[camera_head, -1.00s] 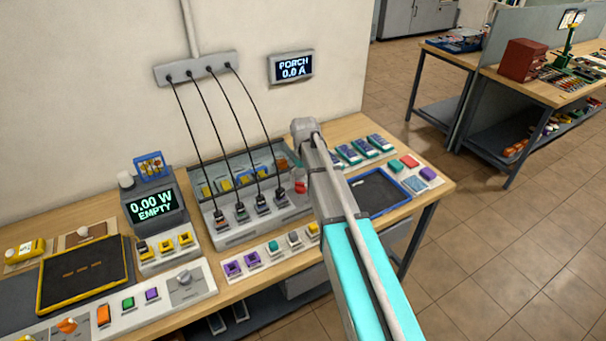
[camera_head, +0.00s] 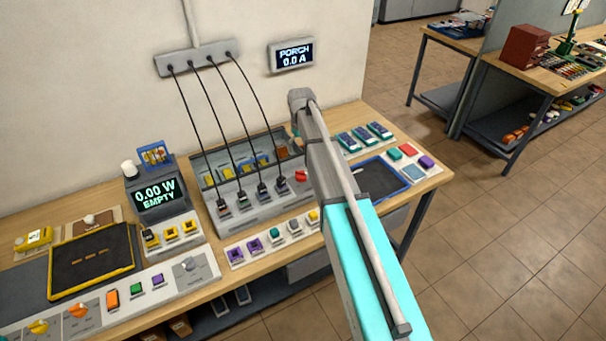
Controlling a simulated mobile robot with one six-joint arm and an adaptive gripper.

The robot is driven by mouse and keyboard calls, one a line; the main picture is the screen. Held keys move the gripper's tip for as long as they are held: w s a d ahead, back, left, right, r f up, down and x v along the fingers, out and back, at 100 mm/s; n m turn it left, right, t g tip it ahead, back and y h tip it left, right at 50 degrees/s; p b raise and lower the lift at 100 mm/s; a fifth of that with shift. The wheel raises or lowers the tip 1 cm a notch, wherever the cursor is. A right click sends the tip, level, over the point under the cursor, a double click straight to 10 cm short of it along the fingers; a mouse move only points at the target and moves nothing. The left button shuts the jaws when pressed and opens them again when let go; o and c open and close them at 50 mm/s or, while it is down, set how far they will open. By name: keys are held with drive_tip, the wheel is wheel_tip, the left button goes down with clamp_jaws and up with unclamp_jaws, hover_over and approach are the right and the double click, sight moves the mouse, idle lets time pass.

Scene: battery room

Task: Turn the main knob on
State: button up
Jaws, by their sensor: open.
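A strip panel (camera_head: 205,274) along the front left of the bench carries a grey knob (camera_head: 188,264), an orange knob (camera_head: 78,311) and a yellow knob (camera_head: 38,327). A red knob (camera_head: 301,175) sits at the right end of the grey cable unit (camera_head: 240,212), just left of my arm. The labels are too small to read, so I cannot tell which knob is the main one. My arm reaches up from the bottom right over the bench. My gripper is not visible; the arm's far end hides what lies behind it.
Several black cables hang from a wall strip (camera_head: 197,62) to the cable unit. A meter (camera_head: 157,198) reads "0.00 W EMPTY" and a wall display (camera_head: 291,54) reads "PORCH 0.0 A". A blue-rimmed tray (camera_head: 408,187) lies right of my arm. Tiled floor is open at right.

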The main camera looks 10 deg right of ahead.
sight(302, 172)
drive_tip(key=shift+f+b, duration=6.65)
drive_tip(key=shift+f, duration=0.1)
drive_tip(key=c, duration=1.1)
drive_tip(key=shift+d, duration=0.15)
drive_tip(key=shift+c, duration=0.3)
